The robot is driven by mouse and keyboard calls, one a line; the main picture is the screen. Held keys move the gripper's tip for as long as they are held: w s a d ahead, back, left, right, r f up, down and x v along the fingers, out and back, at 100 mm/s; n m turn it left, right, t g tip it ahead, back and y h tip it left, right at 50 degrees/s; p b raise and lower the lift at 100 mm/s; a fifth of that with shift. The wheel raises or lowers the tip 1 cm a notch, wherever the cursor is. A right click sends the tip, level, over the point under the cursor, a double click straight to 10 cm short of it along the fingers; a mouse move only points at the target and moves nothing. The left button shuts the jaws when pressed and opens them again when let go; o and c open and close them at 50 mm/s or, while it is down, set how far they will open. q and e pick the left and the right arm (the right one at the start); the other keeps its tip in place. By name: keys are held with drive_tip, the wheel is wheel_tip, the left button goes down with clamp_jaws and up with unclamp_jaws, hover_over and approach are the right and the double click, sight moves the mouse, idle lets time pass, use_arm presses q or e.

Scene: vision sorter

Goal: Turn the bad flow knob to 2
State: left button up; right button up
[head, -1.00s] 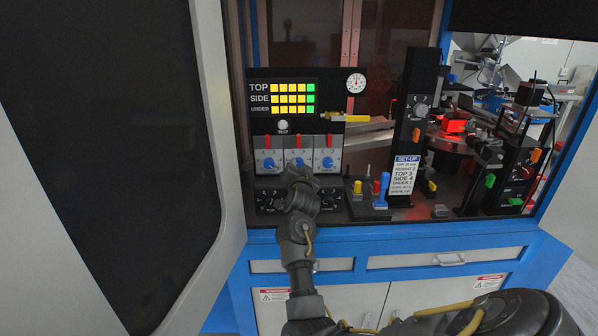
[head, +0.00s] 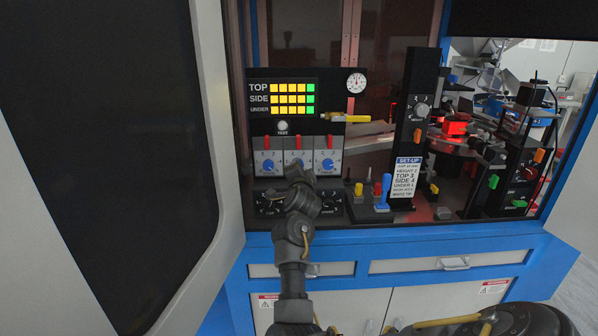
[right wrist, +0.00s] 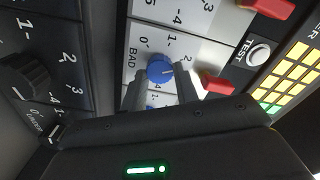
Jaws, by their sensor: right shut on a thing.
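The bad flow knob (right wrist: 160,69) is blue. It sits on a white panel with the word BAD beside it and numbers around it, in the right wrist view. My right gripper (right wrist: 161,90) is shut on this knob, a finger on either side. The knob's pale mark points to the picture's right, roughly toward the 2; its exact setting is too small to tell. In the head view my right gripper (head: 299,174) is at the middle of three blue knobs and partly covers it. My left gripper is not in view.
Blue knobs flank it at left (head: 268,165) and right (head: 328,164), with red switches above. Black dials (head: 270,203) lie below. A set-up card (head: 404,178) and a blue-handled lever (head: 384,188) stand to the right. A large open door (head: 215,140) is at the left.

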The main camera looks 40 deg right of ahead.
drive_tip(key=shift+f, duration=0.1)
drive_tip(key=o, duration=1)
drive_tip(key=shift+s+a, duration=0.3)
drive_tip(key=shift+s, duration=0.1)
drive_tip(key=b+v, duration=0.1)
drive_tip(key=v, duration=0.5)
drive_tip(key=shift+s+a, duration=0.15)
drive_tip(key=shift+a, duration=0.05)
